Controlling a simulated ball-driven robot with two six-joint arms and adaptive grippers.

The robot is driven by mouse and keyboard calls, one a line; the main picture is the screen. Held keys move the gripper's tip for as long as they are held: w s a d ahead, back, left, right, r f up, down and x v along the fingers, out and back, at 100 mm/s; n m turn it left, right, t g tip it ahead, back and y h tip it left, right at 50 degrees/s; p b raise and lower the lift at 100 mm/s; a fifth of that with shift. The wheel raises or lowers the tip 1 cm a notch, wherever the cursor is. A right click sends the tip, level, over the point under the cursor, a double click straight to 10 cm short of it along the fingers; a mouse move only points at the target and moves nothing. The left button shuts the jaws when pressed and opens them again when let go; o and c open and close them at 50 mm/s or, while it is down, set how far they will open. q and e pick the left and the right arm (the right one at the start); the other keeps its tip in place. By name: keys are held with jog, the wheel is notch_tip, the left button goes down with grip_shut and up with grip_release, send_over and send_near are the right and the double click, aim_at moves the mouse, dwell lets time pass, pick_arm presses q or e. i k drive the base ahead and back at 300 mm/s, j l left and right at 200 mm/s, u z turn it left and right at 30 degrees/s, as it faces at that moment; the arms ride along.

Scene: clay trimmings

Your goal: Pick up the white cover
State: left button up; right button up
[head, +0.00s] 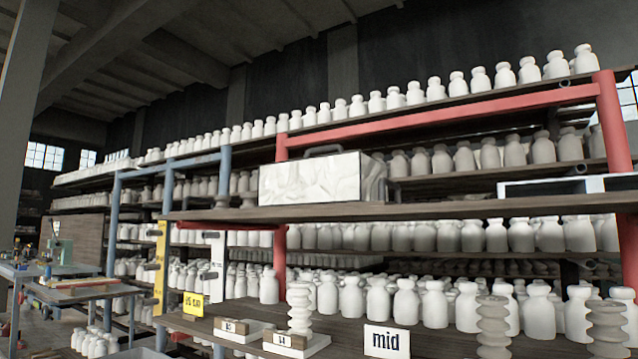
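I cannot make out for certain which thing is the white cover. A white, marbled-looking box (310,177) with a dark handle (324,150) above its top stands on the wooden shelf (450,212) in the middle of the head view. A pale, open-fronted box or frame (530,188) sits on the same shelf at the right; its inside looks dark. Neither of my grippers shows in this view.
Rows of white bottles (465,310) fill the racks. The lower board carries a "mid" sign (387,341), a yellow label (193,303), two low white blocks with tags (297,343), and ribbed columns (493,325). A workbench (85,292) stands at left. The shelf between both boxes looks clear.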

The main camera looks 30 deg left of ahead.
aim_at(343, 177)
jog(key=j+u, duration=0.35)
jog(key=i+j+u, duration=0.1)
jog(key=u, duration=0.25)
jog(key=i+j+u, duration=0.1)
jog(key=j+u, duration=0.25)
jog(key=l, duration=0.1)
